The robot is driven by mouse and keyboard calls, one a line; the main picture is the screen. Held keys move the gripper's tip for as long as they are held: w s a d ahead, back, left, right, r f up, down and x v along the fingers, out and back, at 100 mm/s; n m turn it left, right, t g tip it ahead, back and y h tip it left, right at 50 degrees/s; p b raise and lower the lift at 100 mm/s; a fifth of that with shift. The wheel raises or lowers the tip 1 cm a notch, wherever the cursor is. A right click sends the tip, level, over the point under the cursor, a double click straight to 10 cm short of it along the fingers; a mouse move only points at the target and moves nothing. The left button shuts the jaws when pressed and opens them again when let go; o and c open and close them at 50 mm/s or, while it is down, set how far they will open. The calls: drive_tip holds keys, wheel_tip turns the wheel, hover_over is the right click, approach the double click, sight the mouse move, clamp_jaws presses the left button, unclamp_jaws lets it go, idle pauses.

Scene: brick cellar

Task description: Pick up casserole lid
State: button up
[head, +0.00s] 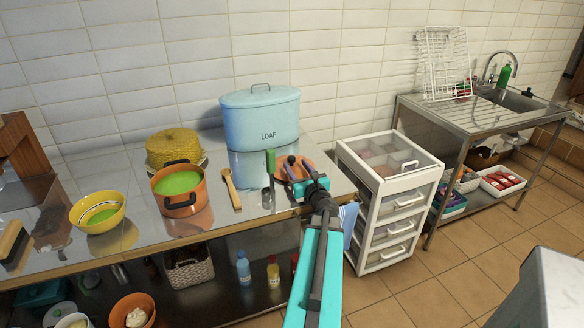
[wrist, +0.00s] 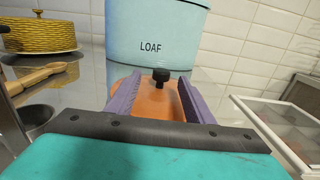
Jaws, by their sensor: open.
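The casserole lid (head: 282,170) is orange and lies on the steel counter near its right end, in front of the blue bread bin; my gripper partly hides it. In the wrist view the lid (wrist: 152,104) shows between my fingers, with its dark knob (wrist: 161,75) just beyond the fingertips. My gripper (head: 298,165) is open and empty, reaching over the lid with its purple fingers apart. The fingers (wrist: 160,88) also show in the wrist view. I cannot tell whether they touch the lid. An orange casserole (head: 180,190) with green contents stands to the left.
The blue LOAF bin (head: 260,120) stands close behind the lid. A white drawer unit (head: 390,205) stands right of the counter.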

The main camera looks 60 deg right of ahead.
sight(293, 161)
drive_tip(key=shift+w+d, duration=0.35)
drive_tip(key=shift+w, duration=0.15)
drive_tip(key=shift+w+d, duration=0.1)
drive_tip(key=shift+p+x, duration=1.2)
drive_tip(key=shift+x, duration=1.3)
drive_tip(key=shift+d+f, duration=0.1)
drive_tip(key=shift+d, duration=0.05)
drive_tip(key=shift+c, duration=0.2)
clamp_jaws()
